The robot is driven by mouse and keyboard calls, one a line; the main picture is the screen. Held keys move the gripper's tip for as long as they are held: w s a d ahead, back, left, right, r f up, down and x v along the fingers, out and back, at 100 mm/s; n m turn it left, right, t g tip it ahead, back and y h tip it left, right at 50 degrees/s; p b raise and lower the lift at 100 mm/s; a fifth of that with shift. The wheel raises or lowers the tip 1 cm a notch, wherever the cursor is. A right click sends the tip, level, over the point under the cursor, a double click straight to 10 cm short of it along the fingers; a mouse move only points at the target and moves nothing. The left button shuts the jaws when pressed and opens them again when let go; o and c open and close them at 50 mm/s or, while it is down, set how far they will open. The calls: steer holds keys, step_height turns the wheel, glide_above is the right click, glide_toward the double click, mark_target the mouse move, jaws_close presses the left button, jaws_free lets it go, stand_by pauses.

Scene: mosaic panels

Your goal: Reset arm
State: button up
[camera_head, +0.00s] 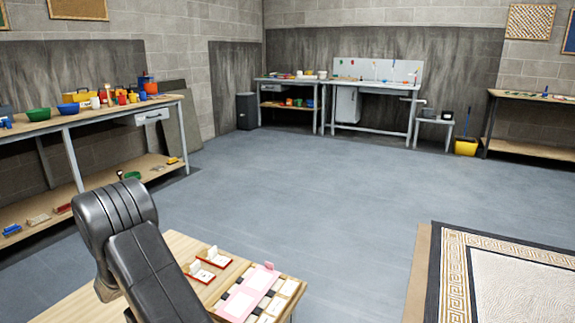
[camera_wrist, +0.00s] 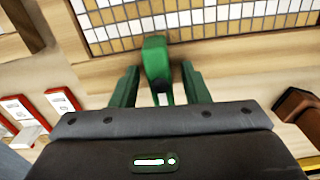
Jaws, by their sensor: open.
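My gripper (camera_wrist: 159,68) shows in the wrist view with two green fingers spread apart. A green rounded piece (camera_wrist: 155,56) shows between the fingers; I cannot tell whether it is a separate thing or part of my gripper. Past the fingers, a mosaic panel (camera_wrist: 92,50) of white and tan tiles lies on the wooden tabletop (camera_wrist: 100,72). In the head view my black arm rises at the lower left, over the near table (camera_head: 185,244). My gripper is hidden there.
Red-edged trays (camera_wrist: 62,101) lie left of my gripper, and a brown object (camera_wrist: 298,106) lies to the right. In the head view a pink panel (camera_head: 250,290) lies on the near table. A bordered rug (camera_head: 510,290) is at the right. The grey floor (camera_head: 300,190) between is clear.

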steer(key=m, duration=0.3)
steer(key=shift+r+m, duration=0.1)
steer(key=shift+m, duration=0.3)
steer(key=shift+m+p, duration=0.55)
steer(key=shift+m, duration=1.45)
